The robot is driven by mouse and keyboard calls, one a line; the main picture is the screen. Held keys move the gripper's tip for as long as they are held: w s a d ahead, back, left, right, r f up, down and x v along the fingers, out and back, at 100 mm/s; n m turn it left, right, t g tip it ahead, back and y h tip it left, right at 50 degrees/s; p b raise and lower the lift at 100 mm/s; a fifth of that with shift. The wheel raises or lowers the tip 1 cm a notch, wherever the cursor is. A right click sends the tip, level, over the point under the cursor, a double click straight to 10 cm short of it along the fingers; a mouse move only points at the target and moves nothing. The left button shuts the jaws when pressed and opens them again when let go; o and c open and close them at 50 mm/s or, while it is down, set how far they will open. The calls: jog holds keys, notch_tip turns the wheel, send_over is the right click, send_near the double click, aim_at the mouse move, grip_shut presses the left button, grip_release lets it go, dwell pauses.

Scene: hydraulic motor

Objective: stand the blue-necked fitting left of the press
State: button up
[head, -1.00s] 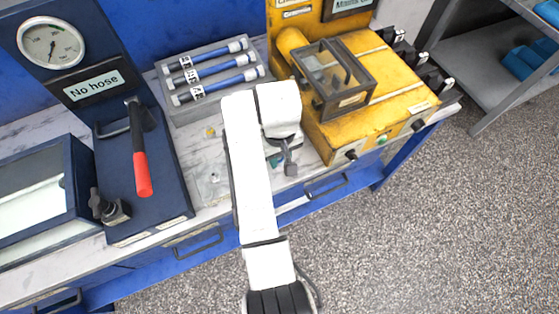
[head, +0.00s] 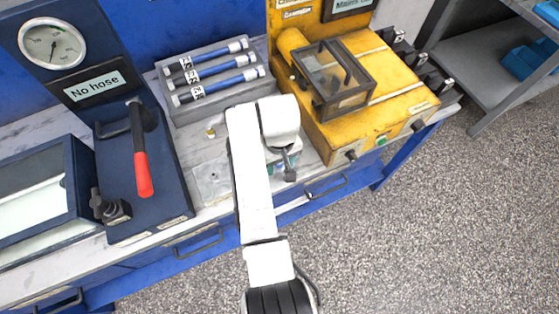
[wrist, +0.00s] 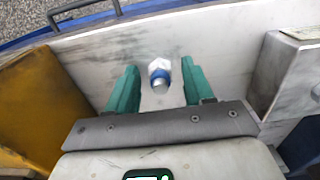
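The blue-necked fitting (wrist: 160,74), with a white hex part, a blue ring and a silver end, shows between my gripper's green fingers in the wrist view. I see it nearly end-on, so I cannot tell whether it stands or is tilted. My gripper (wrist: 160,90) is open around it, with a gap on both sides. A yellow machine (head: 375,88) with a clear-windowed box stands right of my gripper. A dark blue lever unit (head: 118,185) with gauge and red handle stands left.
A grey tray (head: 182,116) with blue-ended hoses lies behind my arm. A small brass-coloured piece (head: 210,133) is on the bench left of my arm. A blue-framed box (head: 40,190) is at far left. The bench's front edge and drawer handles are close to my gripper.

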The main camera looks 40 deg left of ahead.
notch_tip(320, 180, up, 12)
jog(key=shift+r+b, duration=0.2)
jog(key=shift+b, duration=0.1)
dwell(0.4)
jog(key=w+d+f+m, duration=0.25)
jog(key=d+f, duration=0.25)
jog(key=d, duration=0.9)
jog(key=w+d+f+m, duration=0.1)
jog(key=d+f+m, duration=0.4)
jog(key=d, duration=0.9)
jog(key=s+d+f+m, duration=0.1)
jog(key=s+d+f, duration=0.1)
jog(key=s+d, duration=0.35)
jog(key=s+d+f+m, duration=0.2)
jog(key=s+d, duration=0.1)
jog(key=d, duration=0.6)
jog(key=s+d+r+m+t, duration=0.1)
jog(key=s+d+r+m, duration=0.1)
jog(key=s+d, duration=0.6)
jog(key=s+m, duration=0.1)
jog(key=s, duration=0.3)
jog(key=shift+s+d+m, duration=0.2)
jog(key=shift+d+m, duration=0.15)
jog(key=shift+d, duration=0.05)
